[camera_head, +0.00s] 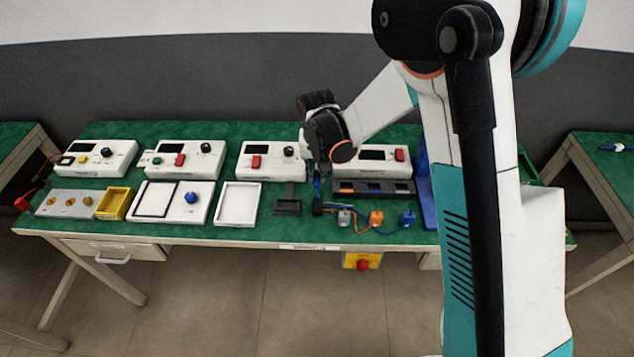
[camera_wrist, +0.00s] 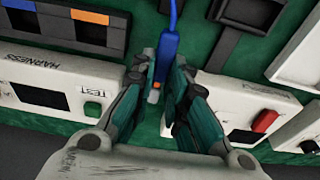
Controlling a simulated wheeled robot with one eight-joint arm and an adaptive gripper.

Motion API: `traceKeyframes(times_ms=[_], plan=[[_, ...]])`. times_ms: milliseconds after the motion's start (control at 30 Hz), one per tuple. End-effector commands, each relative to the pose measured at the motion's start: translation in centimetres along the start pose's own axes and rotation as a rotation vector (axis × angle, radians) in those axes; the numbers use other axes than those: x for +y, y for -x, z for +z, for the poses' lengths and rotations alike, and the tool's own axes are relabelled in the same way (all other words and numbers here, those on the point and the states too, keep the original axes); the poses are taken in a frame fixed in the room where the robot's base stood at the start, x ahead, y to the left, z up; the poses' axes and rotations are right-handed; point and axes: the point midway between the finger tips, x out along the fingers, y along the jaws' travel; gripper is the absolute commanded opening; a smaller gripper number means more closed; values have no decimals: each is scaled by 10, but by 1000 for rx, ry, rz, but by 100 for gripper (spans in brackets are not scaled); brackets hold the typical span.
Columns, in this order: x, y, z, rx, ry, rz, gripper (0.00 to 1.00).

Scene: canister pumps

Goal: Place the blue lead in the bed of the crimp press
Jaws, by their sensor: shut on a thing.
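My gripper (camera_head: 318,172) is above the green table, in front of the consoles. In the wrist view, its fingers (camera_wrist: 160,80) are shut on the blue lead (camera_wrist: 166,48), which has an orange tip. Its thin blue wire runs away towards the top of that view. In the head view, only a little blue of the lead (camera_head: 317,187) shows below my gripper. A black frame with an upright bar (camera_head: 288,207) lies left of my gripper and also shows in the wrist view (camera_wrist: 245,14). I cannot tell for certain whether it is the crimp press.
A black block (camera_head: 317,209) and grey, orange and blue plugs (camera_head: 376,218) lie along the front with loose wires. The harness console (camera_head: 372,168) and its dark socket strip (camera_head: 345,187) stand to the right. A white tray (camera_head: 238,218) is left of the black frame.

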Motion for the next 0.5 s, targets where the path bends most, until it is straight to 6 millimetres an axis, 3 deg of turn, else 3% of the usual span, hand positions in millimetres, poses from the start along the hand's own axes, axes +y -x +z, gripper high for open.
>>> traceKeyframes(times_ms=[300,500], plan=[[0,-39,6,0,0,0,0],[0,-41,6,0,0,0,0]])
